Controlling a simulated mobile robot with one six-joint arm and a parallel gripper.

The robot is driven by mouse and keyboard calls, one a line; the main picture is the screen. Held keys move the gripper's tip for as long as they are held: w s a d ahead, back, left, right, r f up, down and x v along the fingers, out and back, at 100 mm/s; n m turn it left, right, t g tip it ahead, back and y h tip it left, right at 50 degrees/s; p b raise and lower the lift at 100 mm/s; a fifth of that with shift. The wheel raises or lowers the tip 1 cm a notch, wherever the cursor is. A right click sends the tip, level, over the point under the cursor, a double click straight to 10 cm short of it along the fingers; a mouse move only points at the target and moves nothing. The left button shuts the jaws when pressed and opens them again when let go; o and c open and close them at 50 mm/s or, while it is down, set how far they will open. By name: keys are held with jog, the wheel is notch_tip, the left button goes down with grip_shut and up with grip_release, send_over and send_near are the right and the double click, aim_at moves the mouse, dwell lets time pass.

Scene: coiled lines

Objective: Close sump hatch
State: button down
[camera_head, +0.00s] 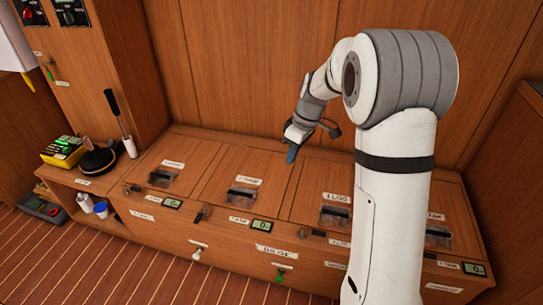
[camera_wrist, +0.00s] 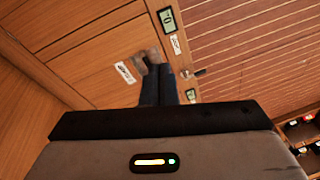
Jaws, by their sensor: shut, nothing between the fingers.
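Several wooden hatch lids lie in a row on the bench top, each with a white label and a dark recessed pull. The lids that show look flat, level with the bench. The labels are too small to read surely, so I cannot tell which lid is the sump hatch. The rightmost lid (camera_head: 459,214) is partly hidden by my arm. My gripper (camera_head: 291,154) is shut and empty, its fingers pointing down above the back of the bench, near the "LOG" lid (camera_head: 311,183). In the wrist view my gripper (camera_wrist: 158,82) has its fingers together over a dark pull beside a label (camera_wrist: 125,72).
Small displays (camera_head: 262,226) and turn latches line the bench's front edge. A green key-like handle (camera_head: 279,276) hangs below. The striped floor in front is clear.

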jog(key=w+n+p, duration=0.2)
jog(key=w+n, duration=0.1)
jog(key=w, duration=0.3)
jog(key=a+f+y+b, duration=0.1)
jog(key=a+f+b, duration=0.2)
jog(key=f, duration=1.1)
jog(key=shift+s+a, duration=0.4)
jog(key=shift+a, duration=0.5)
jog(key=shift+f, duration=0.1)
